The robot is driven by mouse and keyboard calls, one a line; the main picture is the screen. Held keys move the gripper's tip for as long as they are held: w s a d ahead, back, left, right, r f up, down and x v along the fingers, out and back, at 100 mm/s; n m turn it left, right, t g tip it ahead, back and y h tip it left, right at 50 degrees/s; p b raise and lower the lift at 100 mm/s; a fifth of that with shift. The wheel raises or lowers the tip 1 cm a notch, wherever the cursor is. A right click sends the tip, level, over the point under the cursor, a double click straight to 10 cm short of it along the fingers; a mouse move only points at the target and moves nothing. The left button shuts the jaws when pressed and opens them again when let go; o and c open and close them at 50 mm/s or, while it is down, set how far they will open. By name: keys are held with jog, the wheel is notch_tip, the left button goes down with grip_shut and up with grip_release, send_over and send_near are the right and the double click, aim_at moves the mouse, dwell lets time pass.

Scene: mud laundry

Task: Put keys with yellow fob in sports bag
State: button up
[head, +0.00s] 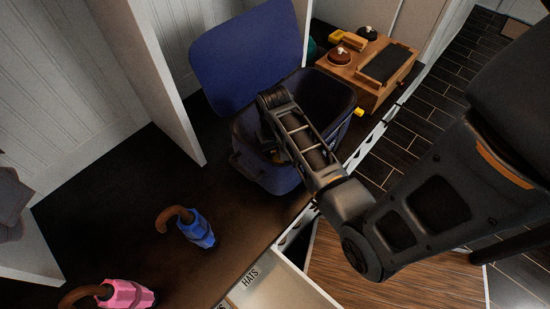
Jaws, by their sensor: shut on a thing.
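The navy sports bag (262,172) stands on the dark bench top with its blue flap (245,55) raised and its top open. My gripper (274,148) points down inside the bag's opening, mostly hidden by my own arm and the dark interior. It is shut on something.
A blue umbrella (198,230) and a pink umbrella (127,294), both with brown hooked handles, lie left on the bench. A wooden box (340,68) with small items stands behind the bag. A white divider (165,90) rises left of it. An open drawer marked HATS (270,288) is in front.

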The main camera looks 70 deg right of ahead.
aim_at(275, 156)
jog(key=shift+f, duration=1.55)
jog(key=shift+f, duration=0.15)
jog(key=o, duration=1)
jog(key=shift+o, duration=0.2)
notch_tip(275, 156, up, 12)
jog(key=p, duration=0.1)
jog(key=shift+r+p, duration=0.2)
jog(key=shift+p, duration=0.1)
